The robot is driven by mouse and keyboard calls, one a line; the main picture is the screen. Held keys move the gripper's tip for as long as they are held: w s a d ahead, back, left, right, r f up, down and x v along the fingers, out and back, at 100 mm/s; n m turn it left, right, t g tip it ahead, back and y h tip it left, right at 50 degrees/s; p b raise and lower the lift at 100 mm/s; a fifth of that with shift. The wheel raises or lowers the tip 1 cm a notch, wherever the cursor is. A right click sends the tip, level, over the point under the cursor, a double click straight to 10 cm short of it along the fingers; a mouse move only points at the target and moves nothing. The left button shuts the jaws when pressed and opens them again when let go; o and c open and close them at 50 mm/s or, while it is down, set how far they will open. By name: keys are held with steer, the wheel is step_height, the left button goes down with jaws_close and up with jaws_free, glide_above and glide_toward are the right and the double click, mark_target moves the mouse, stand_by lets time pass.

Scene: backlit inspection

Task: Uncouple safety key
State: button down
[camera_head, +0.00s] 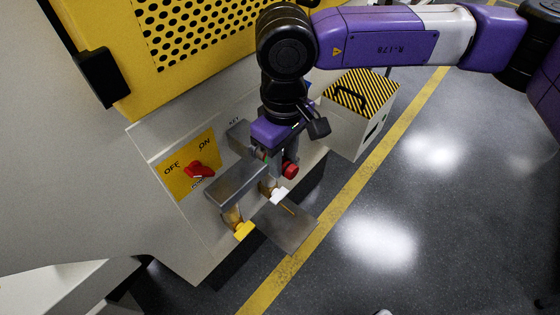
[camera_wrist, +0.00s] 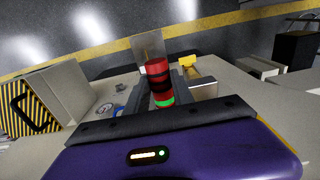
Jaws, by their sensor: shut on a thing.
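My gripper (camera_head: 276,160) points down beside the sloped machine panel. In the wrist view, its fingers (camera_wrist: 158,92) are shut on a red cylinder with black bands and a green ring, which looks like the safety key (camera_wrist: 157,72). In the head view the red key (camera_head: 290,171) shows at the fingers, partly hidden. A KEY label (camera_head: 234,122) is printed on the panel, beside a grey block (camera_head: 239,133) partly behind my gripper. I cannot tell whether the key touches a socket. A red rotary switch (camera_head: 200,171) sits on a yellow OFF/ON plate (camera_head: 174,176).
A grey bar-shaped block (camera_head: 235,183) stands close to my gripper, with a yellow tag (camera_head: 244,231), a white tag (camera_head: 279,195) and a flat grey plate (camera_head: 288,228). A striped box with a handle (camera_head: 358,100) is at right. The floor (camera_head: 430,200) beyond the yellow line is clear.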

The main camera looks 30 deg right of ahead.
mark_target(298, 170)
steer(key=c, duration=1.9)
jaws_free()
jaws_close()
steer(key=shift+s+d, duration=0.15)
steer(key=shift+s, duration=0.35)
steer(key=shift+s+d+b, duration=0.1)
steer(key=shift+s+b, duration=0.25)
steer(key=shift+s+d+b, duration=0.35)
steer(key=shift+s, duration=0.55)
steer(key=shift+s+d, duration=0.1)
steer(key=shift+s, duration=0.25)
steer(key=shift+s, duration=0.3)
steer(key=shift+f, duration=0.1)
